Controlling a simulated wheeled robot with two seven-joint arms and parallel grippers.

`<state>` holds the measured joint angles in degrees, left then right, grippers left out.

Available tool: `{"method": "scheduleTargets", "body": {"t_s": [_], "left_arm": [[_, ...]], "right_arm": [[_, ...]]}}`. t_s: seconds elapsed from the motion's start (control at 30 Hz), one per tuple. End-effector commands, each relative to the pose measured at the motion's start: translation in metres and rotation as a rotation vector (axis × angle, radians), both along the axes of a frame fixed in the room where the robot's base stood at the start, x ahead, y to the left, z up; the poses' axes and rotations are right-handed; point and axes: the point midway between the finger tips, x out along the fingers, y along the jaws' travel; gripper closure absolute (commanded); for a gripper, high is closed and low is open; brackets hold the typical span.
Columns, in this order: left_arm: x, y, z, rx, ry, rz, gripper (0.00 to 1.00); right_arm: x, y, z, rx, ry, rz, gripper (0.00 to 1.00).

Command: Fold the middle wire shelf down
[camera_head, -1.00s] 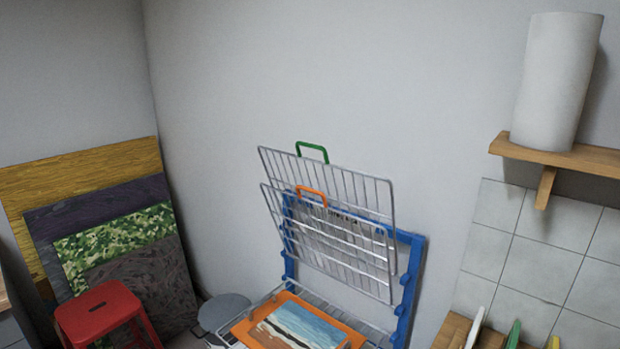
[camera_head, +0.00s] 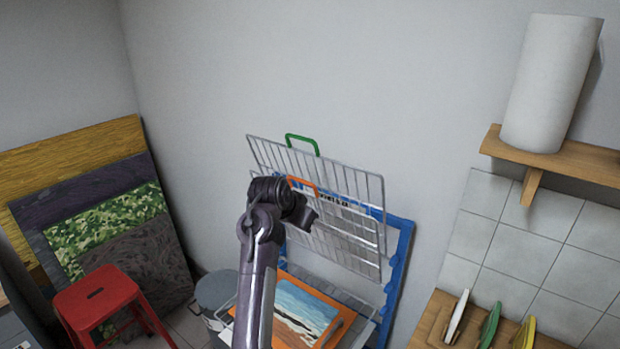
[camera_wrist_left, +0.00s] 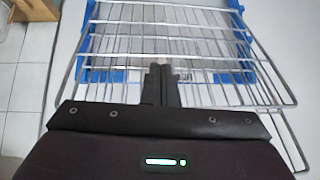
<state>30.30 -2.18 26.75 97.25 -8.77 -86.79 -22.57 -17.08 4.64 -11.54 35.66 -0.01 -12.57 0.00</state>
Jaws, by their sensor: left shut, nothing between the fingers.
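A blue rack frame (camera_head: 401,270) stands against the wall with two wire shelves tilted up. The middle wire shelf (camera_head: 350,250) has an orange handle (camera_head: 304,184) and is raised in front of the upper shelf (camera_head: 350,180), which has a green handle (camera_head: 302,139). My left gripper (camera_head: 310,216) is at the middle shelf's left part, just below the orange handle, and my arm hides that part. In the left wrist view its fingers (camera_wrist_left: 161,68) are shut and empty against the wire grid (camera_wrist_left: 215,62). I cannot tell whether they touch the wires. My right gripper is out of view.
Below, a painting in an orange frame (camera_head: 335,333) lies at the rack's foot. A red stool (camera_head: 97,295), a grey bin (camera_head: 215,290) and leaning boards (camera_head: 110,215) are at left.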

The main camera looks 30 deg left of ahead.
Motion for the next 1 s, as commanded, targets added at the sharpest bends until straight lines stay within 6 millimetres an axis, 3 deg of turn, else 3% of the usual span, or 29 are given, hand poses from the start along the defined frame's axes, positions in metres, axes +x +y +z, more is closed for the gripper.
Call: {"method": "scheduleTargets", "body": {"t_s": [0.03,0.13,0.23,0.37,0.5,1.0], "left_arm": [[0.006,0.007,0.038,-0.020,-0.042,-0.002,1.00],[0.007,0.020,0.087,-0.049,-0.096,-0.015,1.00],[0.006,0.027,0.120,-0.070,-0.135,-0.031,1.00],[0.004,0.032,0.143,-0.086,-0.163,-0.045,1.00],[0.009,0.033,0.141,-0.089,-0.168,-0.050,1.00],[0.070,0.028,0.088,-0.089,-0.168,-0.049,1.00]], "right_arm": [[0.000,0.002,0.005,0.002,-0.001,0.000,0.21],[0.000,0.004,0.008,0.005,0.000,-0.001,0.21],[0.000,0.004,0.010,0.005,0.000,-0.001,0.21],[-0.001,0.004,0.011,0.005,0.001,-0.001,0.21],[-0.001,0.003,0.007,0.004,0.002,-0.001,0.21],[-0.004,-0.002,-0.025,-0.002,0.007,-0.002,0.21]]}}
